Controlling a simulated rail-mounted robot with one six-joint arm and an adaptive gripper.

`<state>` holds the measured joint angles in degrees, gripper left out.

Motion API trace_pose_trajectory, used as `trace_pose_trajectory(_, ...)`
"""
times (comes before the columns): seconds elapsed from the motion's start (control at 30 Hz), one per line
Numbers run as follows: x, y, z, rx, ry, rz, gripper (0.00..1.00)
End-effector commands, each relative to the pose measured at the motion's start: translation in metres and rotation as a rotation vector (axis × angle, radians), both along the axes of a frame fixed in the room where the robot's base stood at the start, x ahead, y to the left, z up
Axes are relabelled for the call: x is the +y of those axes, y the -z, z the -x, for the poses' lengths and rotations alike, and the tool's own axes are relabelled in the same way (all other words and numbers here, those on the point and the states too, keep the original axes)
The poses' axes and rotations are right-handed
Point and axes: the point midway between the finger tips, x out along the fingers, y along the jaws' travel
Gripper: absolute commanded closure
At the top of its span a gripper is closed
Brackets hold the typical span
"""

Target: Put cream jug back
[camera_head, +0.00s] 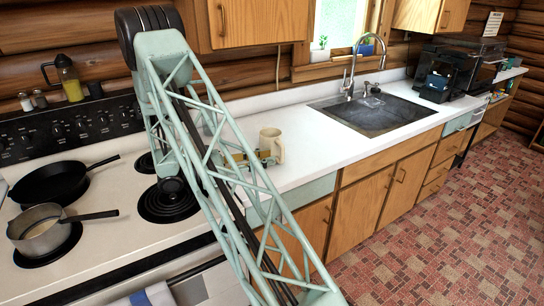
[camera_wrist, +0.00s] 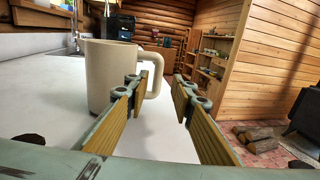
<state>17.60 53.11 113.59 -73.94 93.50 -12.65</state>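A cream jug (camera_head: 271,143) stands upright on the white counter, between the stove and the sink. In the wrist view the jug (camera_wrist: 107,75) is close ahead, left of centre, with its handle (camera_wrist: 156,70) pointing right. My gripper (camera_wrist: 158,90) is open, its yellow-padded fingers apart. The handle appears between or just beyond the fingertips; I cannot tell which. In the head view my gripper (camera_head: 258,160) is low at the counter beside the jug, partly hidden by my arm.
The stove holds a black pan (camera_head: 48,182) and a saucepan (camera_head: 42,232). The sink (camera_head: 372,112) and a dark appliance (camera_head: 447,72) are farther along the counter. An oil bottle (camera_head: 70,80) stands behind the stove. The counter (camera_head: 325,150) right of the jug is clear.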

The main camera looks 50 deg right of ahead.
Motion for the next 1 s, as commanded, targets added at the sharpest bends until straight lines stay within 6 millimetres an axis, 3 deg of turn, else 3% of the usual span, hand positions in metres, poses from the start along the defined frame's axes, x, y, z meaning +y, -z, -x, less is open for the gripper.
trace_pose_trajectory(1.0, 0.0097, -0.0035, -0.0034, -0.010, 0.005, -0.002, 0.77)
